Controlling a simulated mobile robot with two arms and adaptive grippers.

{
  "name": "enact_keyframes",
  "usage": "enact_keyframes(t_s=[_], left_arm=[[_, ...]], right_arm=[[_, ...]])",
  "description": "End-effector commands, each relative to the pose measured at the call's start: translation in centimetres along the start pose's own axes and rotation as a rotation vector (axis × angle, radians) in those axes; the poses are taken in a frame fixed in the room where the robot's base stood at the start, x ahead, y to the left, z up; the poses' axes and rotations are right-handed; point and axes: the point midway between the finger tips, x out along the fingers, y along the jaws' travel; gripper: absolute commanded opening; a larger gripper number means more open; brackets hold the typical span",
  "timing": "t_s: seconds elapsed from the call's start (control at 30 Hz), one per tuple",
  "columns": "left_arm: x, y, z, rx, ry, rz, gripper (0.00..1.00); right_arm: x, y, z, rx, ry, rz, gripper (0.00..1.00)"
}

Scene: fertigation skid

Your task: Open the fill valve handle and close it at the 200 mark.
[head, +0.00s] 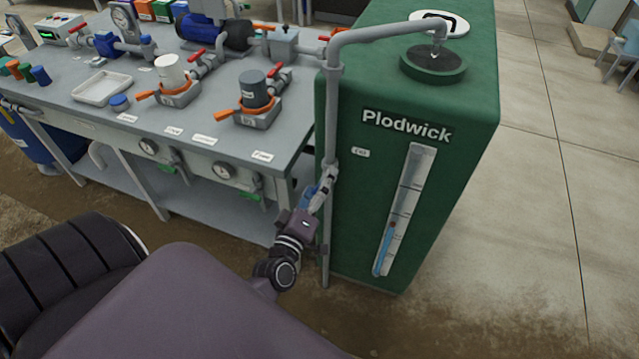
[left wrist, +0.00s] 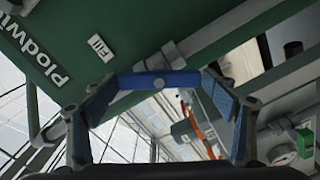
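The blue fill valve handle (head: 322,192) is on the grey vertical pipe at the front left of the green tank. In the left wrist view the handle (left wrist: 160,80) lies crosswise between my fingertips, near a "Fill" label (left wrist: 98,47). My left gripper (head: 308,203) is at the handle; in the wrist view its fingers (left wrist: 160,86) are spread wide, one by each end of the handle. I cannot tell whether they touch it. The sight gauge (head: 408,200) on the tank shows a blue column in its lower part, with a small red mark near its top; its numbers are unreadable. My right gripper is not in view.
The green Plodwick tank (head: 350,235) stands right of the grey bench (head: 215,100), which carries pumps, pots and red-handled valves. The pipe (head: 385,33) arches over to the tank's round top opening (head: 433,66). Open concrete floor (head: 530,230) lies to the right.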

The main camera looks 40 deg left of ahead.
Motion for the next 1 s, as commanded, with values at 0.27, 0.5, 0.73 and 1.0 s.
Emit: enact_keyframes(t_s=[0.27, 0.5, 0.73, 1.0], left_arm=[[0.0, 0.0, 0.0, 0.001, 0.000, 0.000, 0.83], [-2.5, -0.1, 0.1, 0.002, -0.004, -0.003, 0.83], [-7.4, -0.1, 0.1, 0.002, -0.004, -0.003, 0.83], [-11.4, 0.0, 0.0, 0.002, -0.001, -0.001, 0.83]], right_arm=[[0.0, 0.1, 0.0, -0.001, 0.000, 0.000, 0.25], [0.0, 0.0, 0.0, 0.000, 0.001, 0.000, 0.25], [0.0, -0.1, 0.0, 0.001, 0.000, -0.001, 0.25], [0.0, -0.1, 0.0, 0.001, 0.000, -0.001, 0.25]])
